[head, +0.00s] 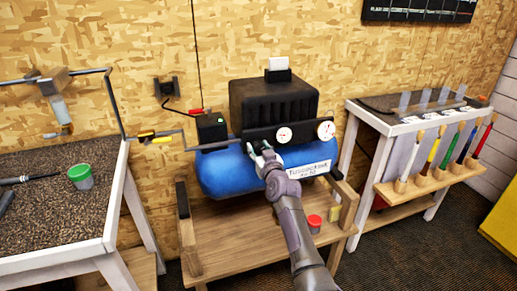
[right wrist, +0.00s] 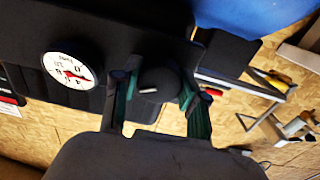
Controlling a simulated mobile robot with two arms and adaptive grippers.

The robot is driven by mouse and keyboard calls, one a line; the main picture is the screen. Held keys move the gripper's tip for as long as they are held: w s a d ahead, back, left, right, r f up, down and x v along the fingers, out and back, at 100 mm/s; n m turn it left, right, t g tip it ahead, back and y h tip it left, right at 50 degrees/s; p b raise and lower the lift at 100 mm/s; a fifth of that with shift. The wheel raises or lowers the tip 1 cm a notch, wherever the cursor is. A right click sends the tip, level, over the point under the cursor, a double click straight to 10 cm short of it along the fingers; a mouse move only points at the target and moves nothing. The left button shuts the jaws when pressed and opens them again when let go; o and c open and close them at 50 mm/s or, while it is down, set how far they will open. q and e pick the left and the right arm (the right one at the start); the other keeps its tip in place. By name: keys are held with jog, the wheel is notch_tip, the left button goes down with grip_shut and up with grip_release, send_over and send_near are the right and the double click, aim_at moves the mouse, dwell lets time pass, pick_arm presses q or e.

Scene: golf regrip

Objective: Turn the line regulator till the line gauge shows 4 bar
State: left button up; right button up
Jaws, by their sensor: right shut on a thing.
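The blue-tanked compressor (head: 228,175) stands on a wooden bench, with a black panel on its front. My right gripper (head: 263,151) is at this panel. In the right wrist view my right gripper (right wrist: 157,92) has its two fingers on either side of the round black line regulator knob (right wrist: 155,82), which has a pale mark, and is shut on it. The line gauge (right wrist: 72,71), white with a red needle, is beside the knob and appears upside down; its exact reading is too small to tell. It also shows in the head view (head: 284,134). My left gripper is out of view.
A second gauge (head: 326,130) is at the panel's right end. A red-lidded tub (head: 314,223) stands on the bench (head: 235,245). A gravel-topped table (head: 50,170) is at left. A rack of several coloured-handled tools (head: 440,178) is at right.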

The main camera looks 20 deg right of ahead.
jog(key=m+p, duration=0.1)
jog(key=m, duration=0.4)
jog(key=shift+m, duration=0.4)
jog(key=m+p, duration=0.1)
jog(key=m, duration=0.4)
jog(key=shift+m, duration=0.4)
jog(key=shift+d, duration=0.1)
jog(key=o, duration=1.1)
jog(key=shift+o, duration=0.2)
jog(key=shift+r, duration=0.1)
